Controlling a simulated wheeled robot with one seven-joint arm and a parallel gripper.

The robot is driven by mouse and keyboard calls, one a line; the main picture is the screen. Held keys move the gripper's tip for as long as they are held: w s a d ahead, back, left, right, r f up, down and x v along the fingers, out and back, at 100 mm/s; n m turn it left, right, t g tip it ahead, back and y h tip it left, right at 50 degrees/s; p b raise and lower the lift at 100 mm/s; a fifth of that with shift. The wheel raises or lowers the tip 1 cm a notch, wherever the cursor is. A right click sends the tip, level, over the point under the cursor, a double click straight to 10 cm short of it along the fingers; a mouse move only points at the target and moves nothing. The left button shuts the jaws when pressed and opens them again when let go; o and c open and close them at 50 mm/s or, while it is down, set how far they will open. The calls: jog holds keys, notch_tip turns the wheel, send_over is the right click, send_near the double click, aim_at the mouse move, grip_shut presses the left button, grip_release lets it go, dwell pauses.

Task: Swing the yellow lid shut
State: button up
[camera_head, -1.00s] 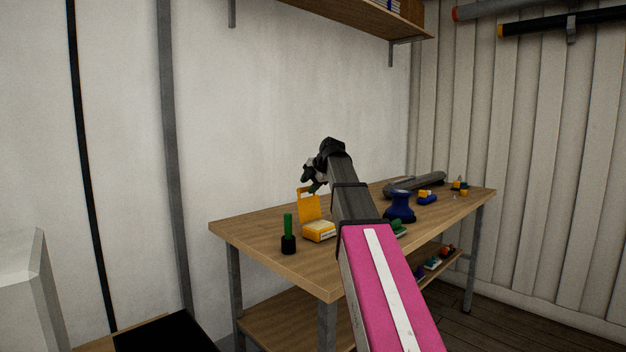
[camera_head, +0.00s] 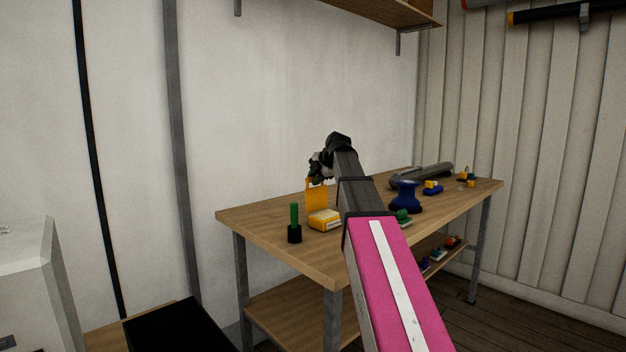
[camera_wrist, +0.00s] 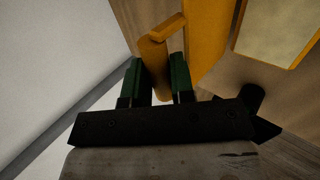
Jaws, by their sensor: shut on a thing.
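The yellow lid (camera_head: 316,198) stands open and near upright at the back of a small yellow box (camera_head: 325,220) on the wooden workbench. The lid's top edge carries a handle bar. My gripper (camera_head: 318,178) is at the top of the lid in the head view, partly hidden by its own wrist. In the wrist view, the green fingers of my gripper (camera_wrist: 161,82) are on either side of the yellow handle bar (camera_wrist: 154,60) and shut on it. The lid panel (camera_wrist: 207,40) and part of the pale box top (camera_wrist: 275,30) show to the right.
A green-handled tool in a black base (camera_head: 295,225) stands left of the box. A blue spool-shaped thing (camera_head: 405,197), a green item (camera_head: 402,217) and a grey roll (camera_head: 422,175) lie to the right. A shelf (camera_head: 385,12) hangs above on the wall.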

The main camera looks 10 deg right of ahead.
jog(key=shift+s+d, duration=0.6)
jog(key=shift+s, duration=0.35)
jog(key=shift+s+d+f, duration=0.1)
jog(key=shift+s+d, duration=0.3)
jog(key=shift+s, duration=0.2)
jog(key=shift+s+d+f, duration=0.1)
jog(key=shift+s+d, duration=0.3)
jog(key=shift+s, duration=0.15)
jog(key=shift+s+d+f, duration=0.3)
jog(key=shift+s+d, duration=0.1)
jog(key=shift+s, duration=0.2)
jog(key=shift+s+d+f, duration=0.25)
jog(key=shift+s+d, duration=0.1)
jog(key=shift+s, duration=0.2)
